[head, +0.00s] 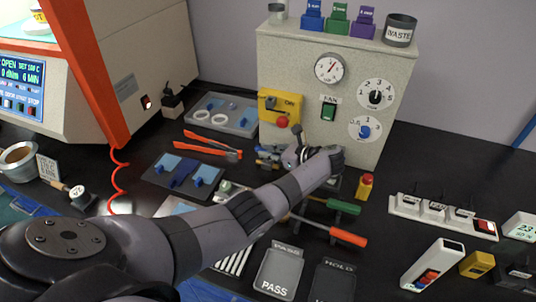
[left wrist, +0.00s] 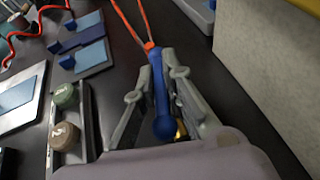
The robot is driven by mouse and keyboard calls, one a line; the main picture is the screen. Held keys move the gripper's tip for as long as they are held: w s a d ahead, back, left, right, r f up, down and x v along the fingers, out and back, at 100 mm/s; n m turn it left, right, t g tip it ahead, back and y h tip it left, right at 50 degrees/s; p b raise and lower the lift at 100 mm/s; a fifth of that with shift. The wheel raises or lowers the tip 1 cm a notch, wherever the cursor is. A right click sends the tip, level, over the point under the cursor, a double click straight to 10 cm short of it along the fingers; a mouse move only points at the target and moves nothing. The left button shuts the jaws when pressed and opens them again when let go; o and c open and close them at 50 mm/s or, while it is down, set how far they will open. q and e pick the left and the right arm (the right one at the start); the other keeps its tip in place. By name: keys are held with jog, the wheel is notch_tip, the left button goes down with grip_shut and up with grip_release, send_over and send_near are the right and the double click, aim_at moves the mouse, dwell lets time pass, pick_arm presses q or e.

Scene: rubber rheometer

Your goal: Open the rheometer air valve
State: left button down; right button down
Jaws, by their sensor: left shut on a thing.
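The air valve shows in the head view as a small blue and brass fitting (head: 268,151) on the black bench, in front of the grey cabinet. In the left wrist view its blue lever (left wrist: 161,103) stands between my fingers, with a bit of brass (left wrist: 181,129) beside it. My left gripper (head: 284,157) reaches it from the right in the head view. In the left wrist view the gripper (left wrist: 163,84) is shut on the blue lever. The gripper and arm hide part of the valve body. My right gripper is not in view.
The grey cabinet (head: 375,60) with gauge and dials stands close behind the gripper. Red-handled tongs (head: 207,145) lie just left of the valve. Screwdrivers (head: 335,232) and a small yellow-red bottle (head: 364,187) lie to the right. The rheometer (head: 140,60) stands at the left.

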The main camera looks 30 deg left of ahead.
pick_arm(q)
jog(key=c, duration=1.7)
grip_release()
